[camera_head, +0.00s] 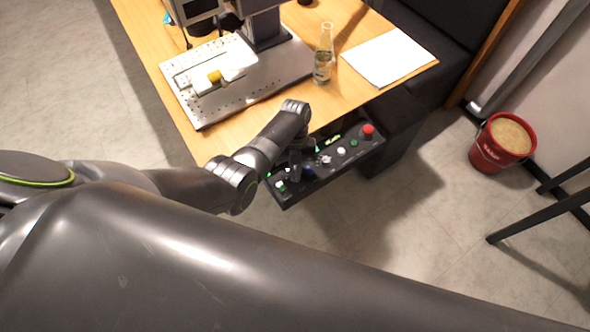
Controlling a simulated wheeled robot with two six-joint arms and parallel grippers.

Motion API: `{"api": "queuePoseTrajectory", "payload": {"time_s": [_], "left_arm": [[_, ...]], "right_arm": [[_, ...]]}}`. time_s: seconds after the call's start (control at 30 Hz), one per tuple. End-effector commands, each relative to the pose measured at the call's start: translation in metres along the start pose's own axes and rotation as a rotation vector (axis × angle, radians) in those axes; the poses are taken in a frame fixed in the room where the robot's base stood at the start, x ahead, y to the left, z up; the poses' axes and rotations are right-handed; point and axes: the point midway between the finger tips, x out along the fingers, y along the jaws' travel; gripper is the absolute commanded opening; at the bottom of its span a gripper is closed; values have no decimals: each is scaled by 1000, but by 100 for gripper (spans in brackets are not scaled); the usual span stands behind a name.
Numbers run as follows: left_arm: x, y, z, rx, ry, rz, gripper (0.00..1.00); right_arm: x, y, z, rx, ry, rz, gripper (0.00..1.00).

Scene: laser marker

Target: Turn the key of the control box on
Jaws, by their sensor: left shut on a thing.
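The black control box (343,166) hangs under the front edge of the wooden table. Its panel carries a red button (368,130), a green switch (281,186) and several small knobs. My left gripper (298,170) points down at the left half of this panel and touches or nearly touches it. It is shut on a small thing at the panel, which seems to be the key. The key itself is hidden by the gripper, so its angle cannot be told. My right gripper does not show.
The laser marker's metal bed (285,68) with a yellow piece (215,76) stands on the table. A red bucket (490,153) stands on the floor at right.

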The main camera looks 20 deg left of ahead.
Motion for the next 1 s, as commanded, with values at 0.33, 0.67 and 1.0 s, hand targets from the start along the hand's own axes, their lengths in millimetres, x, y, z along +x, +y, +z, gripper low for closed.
{"api": "queuePoseTrajectory", "payload": {"time_s": [0.33, 0.67, 1.0], "left_arm": [[0, -2, 0, 160, -1, 65, 0], [0, -2, 0, 200, -3, 82, 0], [0, -2, 0, 201, -3, 82, 10]], "right_arm": [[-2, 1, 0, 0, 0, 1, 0], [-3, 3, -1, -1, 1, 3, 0], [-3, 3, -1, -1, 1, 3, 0]]}}
